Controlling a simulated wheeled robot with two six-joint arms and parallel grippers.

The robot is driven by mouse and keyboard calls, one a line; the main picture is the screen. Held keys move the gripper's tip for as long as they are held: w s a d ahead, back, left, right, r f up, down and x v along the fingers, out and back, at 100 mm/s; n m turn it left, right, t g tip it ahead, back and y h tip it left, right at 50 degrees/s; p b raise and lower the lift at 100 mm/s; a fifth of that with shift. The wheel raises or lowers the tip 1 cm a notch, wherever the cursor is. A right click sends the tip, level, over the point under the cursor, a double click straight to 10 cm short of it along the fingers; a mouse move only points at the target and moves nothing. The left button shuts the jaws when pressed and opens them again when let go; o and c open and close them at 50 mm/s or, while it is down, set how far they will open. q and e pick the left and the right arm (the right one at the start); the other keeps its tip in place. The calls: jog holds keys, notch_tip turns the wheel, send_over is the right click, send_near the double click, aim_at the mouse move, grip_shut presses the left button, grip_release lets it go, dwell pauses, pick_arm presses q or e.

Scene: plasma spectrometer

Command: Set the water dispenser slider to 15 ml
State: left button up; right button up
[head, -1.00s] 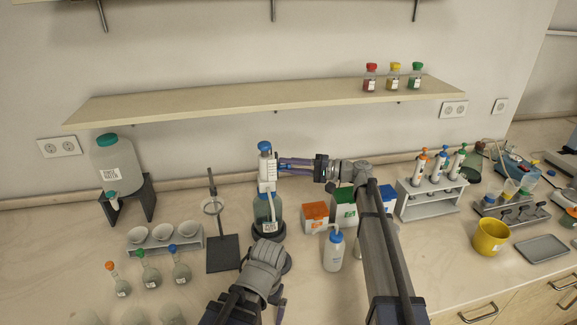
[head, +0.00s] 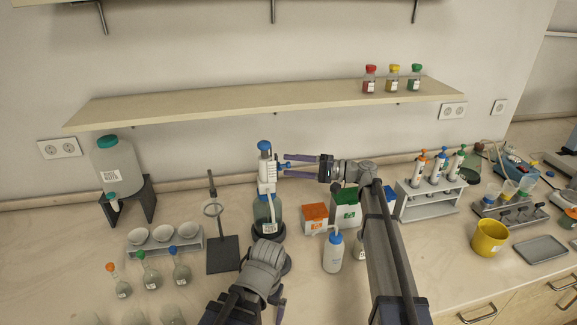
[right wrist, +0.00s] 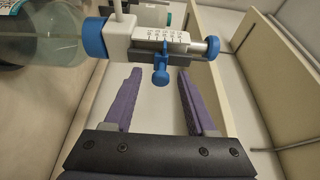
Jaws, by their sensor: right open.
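The water dispenser (head: 268,208) is a bottle with a white head and blue cap, standing left of my right gripper in the head view. In the right wrist view its white scale plate (right wrist: 160,33) has small marks that I cannot read. In the wrist view the knob is between the two fingertips (right wrist: 158,76), apart from both. My left arm shows low in the head view, a purple finger (head: 281,309) partly hidden.
An orange box (head: 314,218), a green box (head: 345,205) and a white wash bottle (head: 333,252) stand right of the dispenser, close to my right arm. A ring stand (head: 222,255) stands to its left. A shelf (head: 270,103) runs above.

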jog(key=s+d, duration=0.1)
jog(key=d, duration=0.5)
jog(key=shift+s+d, duration=0.1)
jog(key=shift+s, duration=0.05)
